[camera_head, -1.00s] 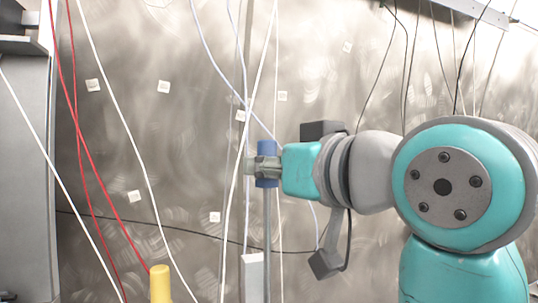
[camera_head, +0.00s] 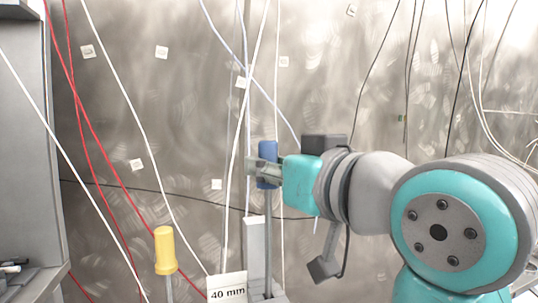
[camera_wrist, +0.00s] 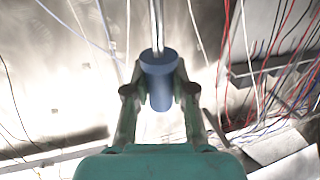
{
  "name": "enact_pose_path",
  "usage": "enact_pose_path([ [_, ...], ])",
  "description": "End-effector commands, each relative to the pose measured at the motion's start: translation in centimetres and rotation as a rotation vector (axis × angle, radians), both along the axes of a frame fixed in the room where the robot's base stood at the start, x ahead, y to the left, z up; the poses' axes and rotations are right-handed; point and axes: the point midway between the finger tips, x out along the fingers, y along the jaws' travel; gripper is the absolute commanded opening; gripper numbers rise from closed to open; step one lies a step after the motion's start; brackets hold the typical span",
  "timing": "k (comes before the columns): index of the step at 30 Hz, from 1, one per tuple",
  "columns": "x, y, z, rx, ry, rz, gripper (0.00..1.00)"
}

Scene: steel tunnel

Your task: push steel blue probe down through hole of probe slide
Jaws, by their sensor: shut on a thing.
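The steel blue probe has a blue handle (camera_head: 267,152) on top of a long thin grey rod (camera_head: 268,235). My gripper (camera_head: 264,170) is shut around the handle, and the probe hangs upright with its rod pointing down. In the wrist view the blue handle (camera_wrist: 158,82) sits between both fingers, with the rod running away from it. Beside the rod stands a pale upright (camera_head: 254,250), seemingly part of the probe slide, with a "40 mm" label (camera_head: 228,293) at its foot. The rod's lower end and the hole cannot be made out.
A yellow-handled probe (camera_head: 165,250) stands to the left of the label. Red and white cables hang at the left, and several thin cables cross behind my gripper. A grey steel column (camera_head: 25,150) stands at the left edge. The scuffed metal wall (camera_head: 180,110) is behind.

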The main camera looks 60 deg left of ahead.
Motion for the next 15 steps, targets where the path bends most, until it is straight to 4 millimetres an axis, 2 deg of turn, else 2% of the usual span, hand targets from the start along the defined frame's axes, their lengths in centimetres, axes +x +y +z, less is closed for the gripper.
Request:
enact_pose_path([
  [15, 0.0, 0.0, -2.7, 0.0, 0.0, 0.0, 0.0],
])
